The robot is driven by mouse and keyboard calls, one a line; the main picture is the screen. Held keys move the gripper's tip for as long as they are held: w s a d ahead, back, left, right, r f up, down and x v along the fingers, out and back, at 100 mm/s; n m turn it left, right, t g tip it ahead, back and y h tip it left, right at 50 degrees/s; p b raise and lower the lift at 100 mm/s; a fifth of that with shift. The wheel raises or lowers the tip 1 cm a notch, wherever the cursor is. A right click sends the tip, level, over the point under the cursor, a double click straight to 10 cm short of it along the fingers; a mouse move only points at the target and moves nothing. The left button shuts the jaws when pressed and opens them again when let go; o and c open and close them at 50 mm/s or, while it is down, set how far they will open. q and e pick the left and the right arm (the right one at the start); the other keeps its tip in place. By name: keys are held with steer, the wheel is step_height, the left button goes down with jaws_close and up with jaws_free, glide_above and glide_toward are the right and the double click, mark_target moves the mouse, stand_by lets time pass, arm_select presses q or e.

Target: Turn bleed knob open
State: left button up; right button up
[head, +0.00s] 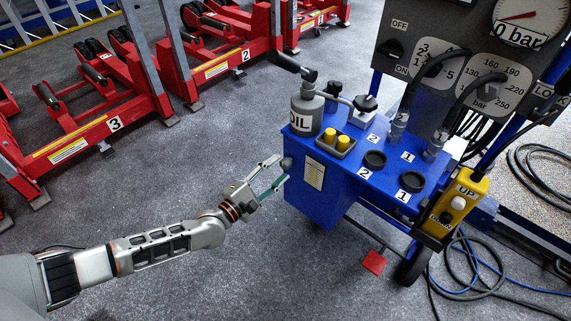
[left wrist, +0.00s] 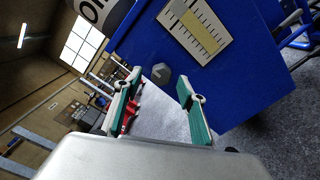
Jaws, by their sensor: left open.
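A small grey faceted knob (head: 287,163) sticks out from the left side of the blue pump cabinet (head: 312,205), near its top edge. I take it to be the bleed knob. In the left wrist view the knob (left wrist: 161,74) shows in the gap between my two green-padded fingers, beyond their tips. My left gripper (head: 277,172) is open and empty, pointing at the knob from the left and close to it. I cannot tell whether a finger touches it. A second dark knob (head: 365,103) stands on top of the cabinet. My right gripper is not in view.
A gauge panel (head: 470,60) stands behind. Red jacks (head: 95,115) stand at the left.

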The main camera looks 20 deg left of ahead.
mark_target(283, 166)
arm_select(q)
steer(key=shift+f+x, duration=0.25)
steer(key=shift+x, duration=0.95)
steer(key=shift+w+d+r, duration=0.15)
steer(key=shift+w+d, duration=0.1)
steer(key=shift+w, duration=0.3)
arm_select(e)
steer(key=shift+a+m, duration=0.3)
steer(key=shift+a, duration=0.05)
arm_select(q)
steer(key=c, duration=1.1)
